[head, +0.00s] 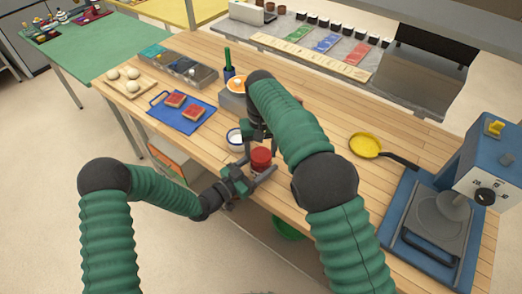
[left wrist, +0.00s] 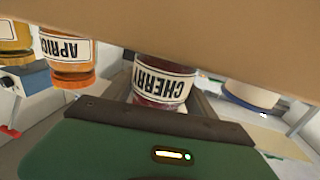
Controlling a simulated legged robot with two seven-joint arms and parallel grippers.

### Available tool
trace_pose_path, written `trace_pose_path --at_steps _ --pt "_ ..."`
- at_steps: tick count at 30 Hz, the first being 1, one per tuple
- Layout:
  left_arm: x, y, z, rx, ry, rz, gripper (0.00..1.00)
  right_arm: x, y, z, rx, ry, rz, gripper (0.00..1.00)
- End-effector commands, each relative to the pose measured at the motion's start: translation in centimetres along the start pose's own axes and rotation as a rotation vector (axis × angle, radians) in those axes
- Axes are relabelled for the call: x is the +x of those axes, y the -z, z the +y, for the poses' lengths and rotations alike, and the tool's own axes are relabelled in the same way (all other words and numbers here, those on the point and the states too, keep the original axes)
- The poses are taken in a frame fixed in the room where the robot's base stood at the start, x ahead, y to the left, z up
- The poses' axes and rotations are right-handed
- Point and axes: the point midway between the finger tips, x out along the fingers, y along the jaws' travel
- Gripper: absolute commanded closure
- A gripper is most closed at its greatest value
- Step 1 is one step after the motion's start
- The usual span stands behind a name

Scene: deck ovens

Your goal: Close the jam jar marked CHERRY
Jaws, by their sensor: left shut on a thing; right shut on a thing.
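My left gripper (head: 254,177) is shut on the jar from the left. In the left wrist view the CHERRY label (left wrist: 165,82) appears upside down, with dark red below it. My right gripper (head: 258,145) comes down from above and is shut on the red lid. The lid is at the jar's mouth; I cannot tell how fully it is seated. My arm and grippers partly hide the jar.
An APRICOT jar (left wrist: 68,50) shows in the left wrist view. A blue board (head: 184,121) with toast lies left, a yellow pan (head: 365,146) right. The counter between jar and pan is mostly clear.

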Motion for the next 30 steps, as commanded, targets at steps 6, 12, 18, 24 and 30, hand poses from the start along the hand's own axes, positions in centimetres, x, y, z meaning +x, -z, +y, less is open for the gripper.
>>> trace_pose_path --at_steps 6,12,18,24,30 --pt "0.05 -0.1 0.43 0.001 -0.009 -0.002 1.0 -0.04 0.2 -0.18 0.722 0.005 0.009 0.89" --pt "0.05 -0.1 0.48 0.001 -0.011 -0.002 1.0 0.02 0.22 -0.16 1.378 0.008 0.008 0.89" --pt "0.04 -0.1 0.51 0.001 -0.011 -0.002 1.0 0.01 0.25 -0.07 1.676 0.011 0.007 0.89" --pt "0.04 -0.1 0.49 0.0 -0.01 -0.002 1.0 0.01 0.22 -0.04 1.673 0.009 0.007 0.27" --pt "0.01 -0.11 0.33 -0.001 -0.007 -0.002 1.0 0.05 0.13 0.0 1.673 0.006 0.005 0.19"
